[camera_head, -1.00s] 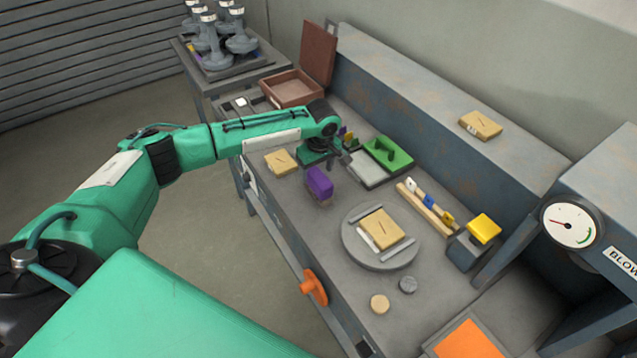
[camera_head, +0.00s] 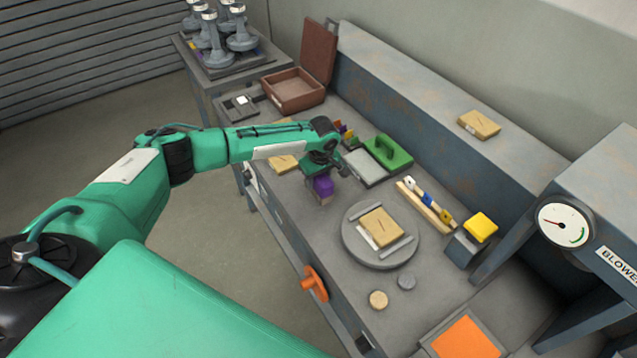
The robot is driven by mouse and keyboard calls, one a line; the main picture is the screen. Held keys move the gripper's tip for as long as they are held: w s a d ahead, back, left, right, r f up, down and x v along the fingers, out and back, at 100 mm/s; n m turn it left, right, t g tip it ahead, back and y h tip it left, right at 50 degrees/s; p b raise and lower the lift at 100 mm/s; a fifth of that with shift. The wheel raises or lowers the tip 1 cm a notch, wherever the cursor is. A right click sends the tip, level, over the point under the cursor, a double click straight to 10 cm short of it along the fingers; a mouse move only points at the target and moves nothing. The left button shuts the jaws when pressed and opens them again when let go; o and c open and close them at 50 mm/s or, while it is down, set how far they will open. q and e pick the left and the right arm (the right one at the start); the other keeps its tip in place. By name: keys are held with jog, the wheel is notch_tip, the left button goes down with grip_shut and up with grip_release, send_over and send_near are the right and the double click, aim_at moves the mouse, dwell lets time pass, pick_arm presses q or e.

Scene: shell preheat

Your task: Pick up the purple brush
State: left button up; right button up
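The purple brush (camera_head: 323,187) stands on the workbench near its front edge, left of the round grey turntable. It has a purple block on top and a brownish lower part. My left gripper (camera_head: 322,172) is directly above and behind the brush, pointing down, and covers its upper part. The fingers are hidden by the wrist, so I cannot tell whether they are open or touch the brush. My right gripper is not in view.
Close by are a tan block (camera_head: 284,163), a green block with a handle (camera_head: 388,153), a grey pad (camera_head: 365,168) and the turntable (camera_head: 400,259) with a tan board. A rack (camera_head: 425,208) and yellow-topped block (camera_head: 480,228) stand right. An orange knob (camera_head: 315,284) sticks out in front.

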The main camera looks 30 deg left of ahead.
pick_arm(q)
jog(key=shift+c, duration=1.4)
jog(key=shift+r, duration=0.1)
jog(key=shift+r, duration=0.45)
notch_tip(320, 180, up, 19)
jog(key=b, duration=0.3)
jog(key=o, duration=0.3)
jog(key=shift+c, duration=0.4)
